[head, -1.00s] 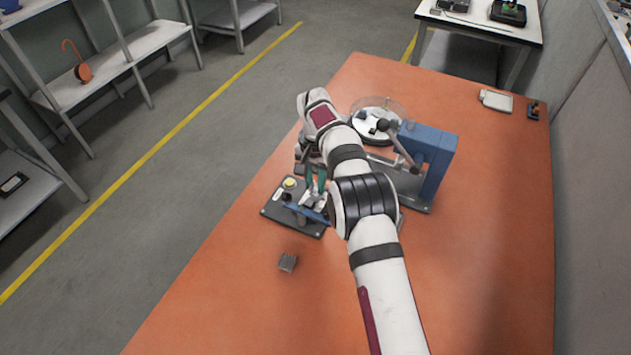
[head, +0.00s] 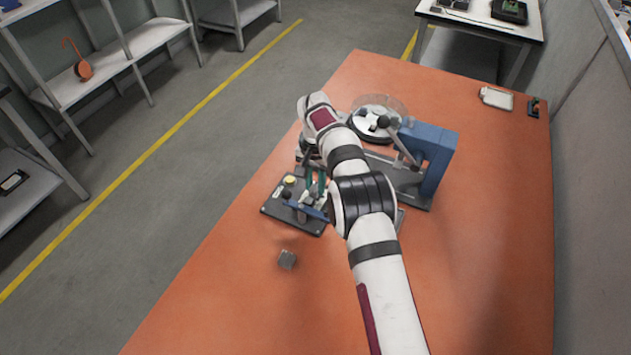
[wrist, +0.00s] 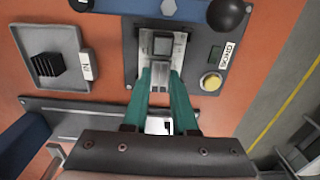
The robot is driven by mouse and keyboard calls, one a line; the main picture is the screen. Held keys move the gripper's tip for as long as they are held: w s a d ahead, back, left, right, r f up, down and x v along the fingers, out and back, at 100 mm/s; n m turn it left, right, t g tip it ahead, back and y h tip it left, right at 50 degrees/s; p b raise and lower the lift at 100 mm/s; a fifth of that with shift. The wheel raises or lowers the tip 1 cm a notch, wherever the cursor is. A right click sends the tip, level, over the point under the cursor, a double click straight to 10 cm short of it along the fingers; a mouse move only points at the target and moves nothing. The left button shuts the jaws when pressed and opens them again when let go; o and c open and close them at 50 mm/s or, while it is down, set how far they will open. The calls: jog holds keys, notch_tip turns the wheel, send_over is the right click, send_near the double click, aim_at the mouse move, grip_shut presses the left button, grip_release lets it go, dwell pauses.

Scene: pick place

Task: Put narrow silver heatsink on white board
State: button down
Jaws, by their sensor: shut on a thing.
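My gripper (wrist: 162,75) has green fingers and reaches down at the middle of the black fixture (wrist: 197,62). The fingers stand a little apart, shut on a small silver-grey piece that I take for the narrow silver heatsink; the fingers and the busy background make its outline unclear. Just beyond the tips, a grey square (wrist: 162,44) sits on pale metal. I cannot tell whether this pale part is the white board. In the head view my gripper (head: 315,184) is over the fixture, partly hidden by my arm.
A grey tray (wrist: 71,40) beside the fixture holds a black finned heatsink (wrist: 48,64). The fixture carries a black knob (wrist: 227,15), a yellow button (wrist: 210,82) and a blue bar (head: 308,212). A blue press (head: 432,155) and round dish (head: 394,103) stand behind.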

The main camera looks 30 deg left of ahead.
jog(key=shift+f, duration=0.15)
jog(key=c, duration=0.6)
grip_release()
jog(key=c, duration=0.4)
jog(key=shift+r, duration=3.55)
